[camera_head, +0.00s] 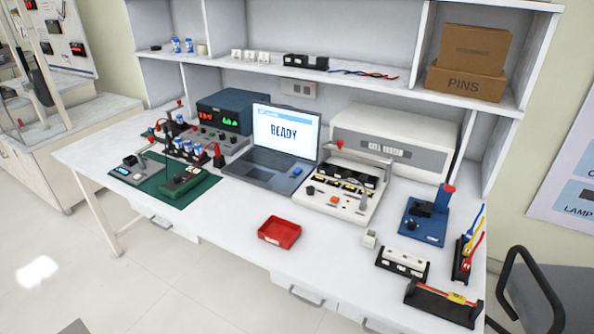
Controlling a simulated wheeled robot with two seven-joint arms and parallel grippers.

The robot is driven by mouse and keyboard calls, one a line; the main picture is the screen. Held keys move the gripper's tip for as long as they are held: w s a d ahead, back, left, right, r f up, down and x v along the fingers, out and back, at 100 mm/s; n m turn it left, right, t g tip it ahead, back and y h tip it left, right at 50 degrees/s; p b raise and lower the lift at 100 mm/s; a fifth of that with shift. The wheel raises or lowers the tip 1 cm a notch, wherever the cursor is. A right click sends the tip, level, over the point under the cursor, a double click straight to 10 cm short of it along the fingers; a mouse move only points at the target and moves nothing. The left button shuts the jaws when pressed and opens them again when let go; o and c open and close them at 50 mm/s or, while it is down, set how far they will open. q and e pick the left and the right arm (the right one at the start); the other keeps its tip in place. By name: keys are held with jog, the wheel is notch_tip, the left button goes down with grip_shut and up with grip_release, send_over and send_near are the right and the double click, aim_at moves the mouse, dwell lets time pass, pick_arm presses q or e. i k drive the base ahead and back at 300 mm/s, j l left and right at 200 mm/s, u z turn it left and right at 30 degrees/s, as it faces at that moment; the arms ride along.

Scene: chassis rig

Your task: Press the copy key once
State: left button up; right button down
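An open laptop (262,172) stands in the middle of the bench, its screen reading READY. A small blue patch (296,171) shows at the right of its keyboard; I cannot read a label on it. To the right is a pale test rig (345,212) with dark slots, a red-knobbed lever, and orange and black knobs on its front. No key marked copy can be read in this view. Neither of my grippers is in view.
A red tray (279,232) lies at the bench's front. A green mat (150,185) with tools is at left, a blue press fixture (424,222) and black racks (440,305) at right. A white machine (390,140) stands behind. Clear bench surrounds the red tray.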

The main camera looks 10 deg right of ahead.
aim_at(297, 171)
jog(key=i+j+z, duration=0.15)
jog(key=j, duration=0.55)
jog(key=j+z, duration=0.15)
jog(key=j, duration=0.5)
